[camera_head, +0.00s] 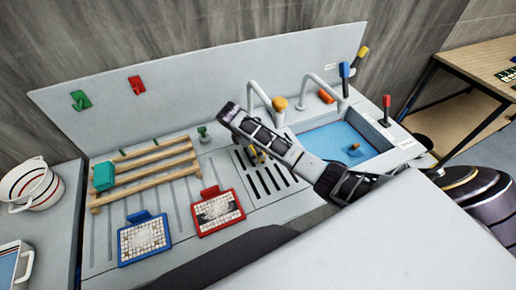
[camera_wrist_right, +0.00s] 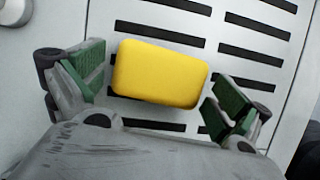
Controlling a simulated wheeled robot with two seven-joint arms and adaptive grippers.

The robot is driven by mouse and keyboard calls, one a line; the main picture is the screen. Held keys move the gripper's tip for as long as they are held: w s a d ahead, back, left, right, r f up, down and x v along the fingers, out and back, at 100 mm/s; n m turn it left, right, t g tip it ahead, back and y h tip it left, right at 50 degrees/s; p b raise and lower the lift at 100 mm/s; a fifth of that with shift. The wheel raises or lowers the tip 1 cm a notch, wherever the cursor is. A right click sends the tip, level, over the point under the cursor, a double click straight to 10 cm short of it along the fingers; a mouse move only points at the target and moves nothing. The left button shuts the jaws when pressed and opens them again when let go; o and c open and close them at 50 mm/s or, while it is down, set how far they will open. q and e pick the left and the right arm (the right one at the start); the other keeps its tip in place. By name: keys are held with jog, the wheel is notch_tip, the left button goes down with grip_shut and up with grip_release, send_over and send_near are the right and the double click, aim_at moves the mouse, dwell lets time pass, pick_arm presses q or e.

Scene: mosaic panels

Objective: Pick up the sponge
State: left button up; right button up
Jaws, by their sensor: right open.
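The yellow sponge (camera_wrist_right: 160,73) is a rounded block lying over the dark slots of the grey drain grille. In the head view only a bit of yellow (camera_head: 259,156) shows below my right arm, which hides the rest. My right gripper (camera_wrist_right: 160,80) is open, its green-padded fingers on either side of the sponge in the right wrist view. Gaps show between the pads and the sponge. My left gripper is not in view.
A blue sink (camera_head: 335,140) with taps lies right of the grille. A wooden rack (camera_head: 150,172) holds a teal block (camera_head: 104,176). Blue-framed (camera_head: 144,238) and red-framed (camera_head: 217,212) mosaic panels lie in front. A white bucket (camera_head: 32,186) stands at the left.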

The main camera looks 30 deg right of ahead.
jog(key=shift+x, duration=0.9)
jog(key=shift+s+a+r, duration=0.1)
jog(key=shift+r, duration=0.05)
jog(key=c, duration=0.6)
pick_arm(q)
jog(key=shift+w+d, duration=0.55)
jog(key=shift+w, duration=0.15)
